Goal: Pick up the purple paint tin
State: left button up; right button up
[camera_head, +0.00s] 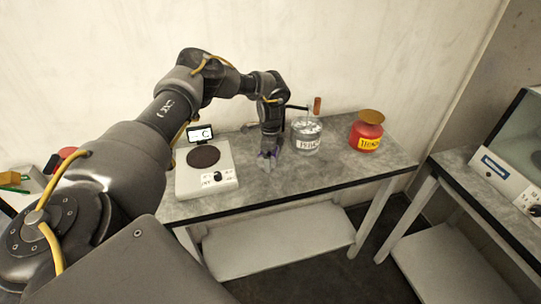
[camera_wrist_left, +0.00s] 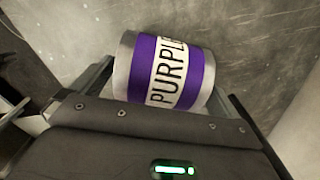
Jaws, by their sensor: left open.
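The purple paint tin (camera_wrist_left: 185,75), silver with a purple band and a white label reading "PURPLE", fills the upper middle of the left wrist view. My left gripper is low over the grey worktable (camera_head: 330,170), pointing down. In the wrist view its open fingers (camera_wrist_left: 160,85) stand on either side of the tin. I cannot tell whether either finger touches it. My right gripper is not in view.
A white hotplate-like device (camera_head: 187,184) with a round dark plate stands left of my gripper. A clear jar (camera_head: 306,130) stands close on the right, and a red tin (camera_head: 366,131) with a yellow label is farther right. Another bench (camera_head: 480,185) is at the right edge.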

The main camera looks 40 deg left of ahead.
pick_arm(q)
jog(key=shift+c, duration=0.3)
jog(key=c, duration=1.3)
jog(key=shift+r, duration=0.15)
jog(key=shift+w+r+b, duration=0.1)
jog(key=shift+r+b, duration=0.15)
jog(key=shift+b, duration=0.05)
notch_tip(320, 180, up, 2)
jog(key=shift+d+r+b, duration=0.15)
jog(key=shift+r+b, duration=0.1)
jog(key=shift+b, duration=0.4)
jog(key=s+d+r, duration=0.2)
jog(key=d+r, duration=0.1)
jog(key=s+d+r+b, duration=0.1)
jog(key=s+d+r, duration=0.2)
jog(key=d, duration=0.1)
jog(key=s+d+r+b, duration=0.1)
jog(key=s+d+r, duration=0.2)
jog(key=d, duration=0.1)
jog(key=shift+s+r, duration=0.2)
jog(key=shift+r, duration=0.2)
